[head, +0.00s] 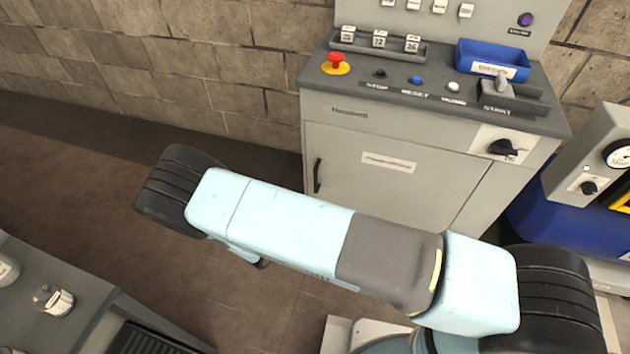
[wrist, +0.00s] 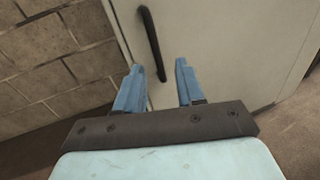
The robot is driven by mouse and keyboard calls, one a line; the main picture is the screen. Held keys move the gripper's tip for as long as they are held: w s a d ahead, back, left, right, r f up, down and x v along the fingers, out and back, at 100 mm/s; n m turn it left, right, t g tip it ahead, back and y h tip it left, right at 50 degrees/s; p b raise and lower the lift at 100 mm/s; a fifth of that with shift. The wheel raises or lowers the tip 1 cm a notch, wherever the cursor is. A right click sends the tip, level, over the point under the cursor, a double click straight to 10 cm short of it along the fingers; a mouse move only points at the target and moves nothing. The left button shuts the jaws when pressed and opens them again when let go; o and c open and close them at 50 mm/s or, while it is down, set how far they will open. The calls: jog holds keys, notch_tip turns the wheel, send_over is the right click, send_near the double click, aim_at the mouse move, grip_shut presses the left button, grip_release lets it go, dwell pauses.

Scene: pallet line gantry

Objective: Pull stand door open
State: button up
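The stand (head: 320,120) is a grey control cabinet against the block wall in the head view. Its door (head: 390,195) looks shut and has a label plate. A black vertical bar handle (head: 317,176) sits near the door's left edge. In the wrist view the handle (wrist: 152,42) stands ahead of my gripper (wrist: 158,75), with its lower end seen between the two blue fingers. The fingers are apart and hold nothing. I cannot tell how far the fingertips are from the handle. In the head view my arm hides the door's lower part, and the fingers are not seen.
The stand top carries a red emergency button (head: 334,62), small buttons, a blue tray (head: 492,60) and a lever (head: 502,85). A black rotary switch (head: 505,148) is at its right front. A gauge unit (head: 600,165) stands right. A grey bench (head: 50,300) is lower left. Floor left of the stand is clear.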

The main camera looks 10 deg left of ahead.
aim_at(316, 181)
jog(key=shift+n+t+y, duration=0.3)
jog(key=shift+n+y, duration=0.2)
jog(key=shift+n, duration=0.1)
jog(key=x, duration=0.4)
jog(key=f+x, duration=0.1)
jog(key=x, duration=0.3)
jog(key=f+x, duration=0.1)
jog(key=x, duration=0.3)
jog(key=shift+w+a, duration=0.1)
jog(key=shift+w, duration=0.3)
jog(key=shift+c, duration=0.2)
grip_shut()
